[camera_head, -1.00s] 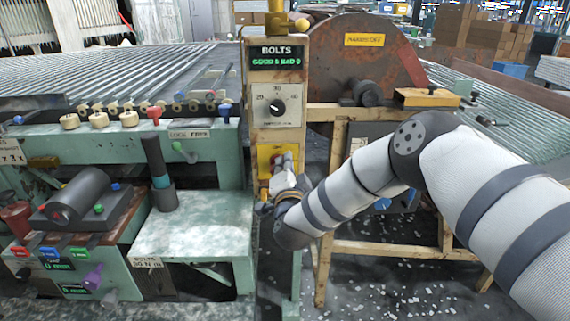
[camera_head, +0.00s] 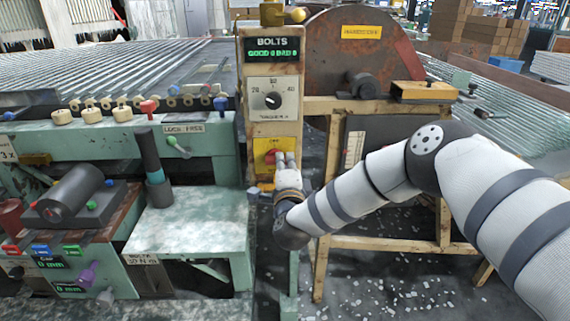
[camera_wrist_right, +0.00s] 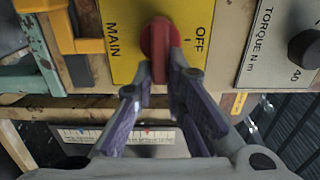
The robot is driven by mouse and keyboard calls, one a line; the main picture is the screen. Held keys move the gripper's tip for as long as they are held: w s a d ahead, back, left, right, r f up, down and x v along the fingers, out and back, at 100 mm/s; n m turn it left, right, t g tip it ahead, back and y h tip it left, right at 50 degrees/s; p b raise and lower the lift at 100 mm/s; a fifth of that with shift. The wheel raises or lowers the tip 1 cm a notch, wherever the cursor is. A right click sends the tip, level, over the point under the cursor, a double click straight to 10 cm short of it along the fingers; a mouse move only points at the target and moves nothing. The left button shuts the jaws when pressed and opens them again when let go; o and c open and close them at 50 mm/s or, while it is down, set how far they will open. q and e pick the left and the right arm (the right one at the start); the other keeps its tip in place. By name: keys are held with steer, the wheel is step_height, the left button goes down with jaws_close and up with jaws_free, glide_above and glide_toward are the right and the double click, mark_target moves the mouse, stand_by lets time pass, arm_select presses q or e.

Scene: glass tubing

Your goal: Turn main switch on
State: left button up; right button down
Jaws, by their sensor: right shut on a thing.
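The main switch has a yellow plate (camera_head: 261,163) low on the wooden control post. In the right wrist view, its red knob (camera_wrist_right: 158,42) sits on the yellow plate (camera_wrist_right: 125,40) between the sideways labels MAIN and OFF. The knob's red handle points down in that view, towards my gripper. My right gripper (camera_head: 285,161) is at the plate in the head view and covers part of it. In the right wrist view my right gripper (camera_wrist_right: 160,82) has one finger on each side of the red handle and is shut on it. My left gripper is not in view.
Above the switch are a torque dial (camera_head: 272,100) and a BOLTS display (camera_head: 272,48). A green machine bench (camera_head: 200,225) stands close on the left. A wooden frame (camera_head: 400,243) and a rusty disc (camera_head: 345,65) are on the right.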

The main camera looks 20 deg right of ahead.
steer(key=shift+a+f, duration=0.1)
stand_by(0.3)
steer(key=c, duration=1.6)
jaws_free()
steer(key=shift+c, duration=0.2)
steer(key=shift+s, duration=0.1)
steer(key=v, duration=1.2)
